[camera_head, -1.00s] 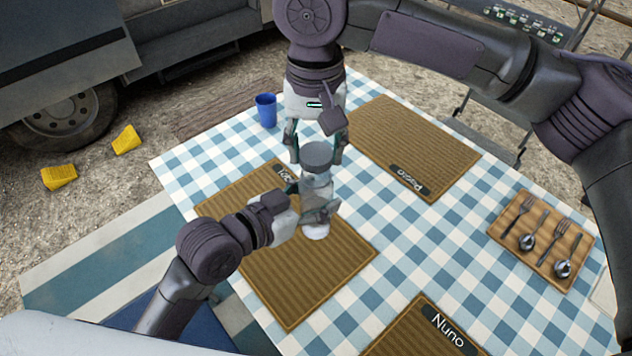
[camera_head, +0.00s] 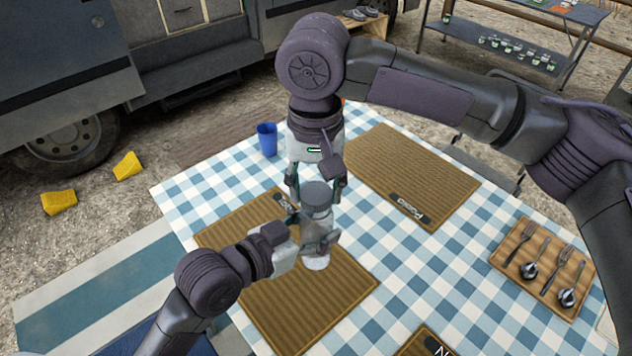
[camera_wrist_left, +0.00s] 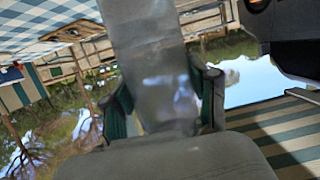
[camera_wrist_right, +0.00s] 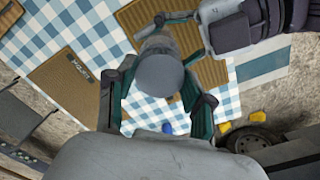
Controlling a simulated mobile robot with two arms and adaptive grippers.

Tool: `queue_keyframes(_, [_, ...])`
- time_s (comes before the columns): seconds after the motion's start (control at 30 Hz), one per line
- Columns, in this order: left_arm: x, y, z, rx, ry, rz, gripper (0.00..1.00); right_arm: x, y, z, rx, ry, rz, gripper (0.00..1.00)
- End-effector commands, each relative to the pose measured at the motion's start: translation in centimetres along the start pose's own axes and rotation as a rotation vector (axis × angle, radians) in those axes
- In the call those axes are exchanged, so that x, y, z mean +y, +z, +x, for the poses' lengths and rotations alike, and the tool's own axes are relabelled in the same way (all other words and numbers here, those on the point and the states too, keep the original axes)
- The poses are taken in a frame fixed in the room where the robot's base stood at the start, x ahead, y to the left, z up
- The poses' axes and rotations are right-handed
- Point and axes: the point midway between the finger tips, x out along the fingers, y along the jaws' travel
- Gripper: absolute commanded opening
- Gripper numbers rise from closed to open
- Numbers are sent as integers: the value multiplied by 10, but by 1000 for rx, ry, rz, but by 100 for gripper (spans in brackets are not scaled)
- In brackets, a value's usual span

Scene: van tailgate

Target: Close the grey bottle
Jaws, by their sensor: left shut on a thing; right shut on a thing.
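The grey bottle (camera_head: 314,238) has a clear, greyish body and stands upright above the near-left placemat; I cannot tell if its base touches the mat. My left gripper (camera_head: 316,234) is shut around the body from the side; the body also fills the middle of the left wrist view (camera_wrist_left: 158,70). The grey lid (camera_head: 317,194) is at the bottle's top, in line with the body. My right gripper (camera_head: 316,200) points down from above and is shut on the lid, which also shows between its fingers in the right wrist view (camera_wrist_right: 159,74). Whether the lid is fully seated is hidden.
A checked cloth covers the table (camera_head: 410,270). A blue cup (camera_head: 267,139) stands at the far left edge. Another placemat (camera_head: 400,170) lies behind, and a wooden tray (camera_head: 525,285) with forks and spoons lies at right. The van is behind at left.

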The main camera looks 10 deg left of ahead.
Motion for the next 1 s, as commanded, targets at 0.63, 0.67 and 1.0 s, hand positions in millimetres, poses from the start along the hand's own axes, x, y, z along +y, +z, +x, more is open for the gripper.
queue_keyframes(0.63, [0,-1,0,2,0,0,0,0,0,7,-1,0,-1,42])
queue_keyframes(0.67, [0,-1,0,2,0,0,0,0,0,7,-1,0,-1,42])
queue_keyframes(1.0, [0,-1,0,2,0,0,0,0,0,11,-1,0,22,42])
